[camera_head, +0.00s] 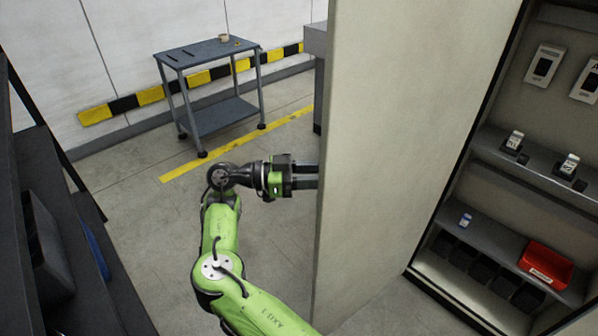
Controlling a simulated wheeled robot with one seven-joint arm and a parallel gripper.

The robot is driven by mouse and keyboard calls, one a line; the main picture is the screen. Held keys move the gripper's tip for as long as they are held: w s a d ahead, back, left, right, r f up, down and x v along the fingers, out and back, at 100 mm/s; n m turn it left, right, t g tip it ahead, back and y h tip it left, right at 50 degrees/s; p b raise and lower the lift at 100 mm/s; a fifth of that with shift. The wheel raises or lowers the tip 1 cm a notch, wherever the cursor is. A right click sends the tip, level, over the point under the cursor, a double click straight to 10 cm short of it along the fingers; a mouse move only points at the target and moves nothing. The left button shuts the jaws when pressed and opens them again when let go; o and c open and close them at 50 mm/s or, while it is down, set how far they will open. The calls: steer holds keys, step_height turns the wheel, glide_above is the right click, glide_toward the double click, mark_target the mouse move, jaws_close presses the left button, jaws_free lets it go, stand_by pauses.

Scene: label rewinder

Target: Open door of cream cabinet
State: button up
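The cream cabinet stands at the right with its interior shelves (480,232) in view. Its cream door (400,130) stands swung well open, upright, filling the middle right of the picture. My gripper (312,176) is at the left edge of the door, pointing right. Its finger ends reach the door edge, and the tips may be partly hidden by it. I cannot tell whether the fingers hold anything. The door's handle is not visible.
A grey cart (208,52) stands at the back left by a black-and-yellow wall strip. A dark rack (50,230) is close on the left. A red bin (546,264) sits on a cabinet shelf.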

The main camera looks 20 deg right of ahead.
steer(key=p+v, duration=0.1)
steer(key=v, duration=0.9)
steer(key=shift+a, duration=0.3)
steer(key=shift+w+r, duration=0.1)
steer(key=shift+r, duration=0.05)
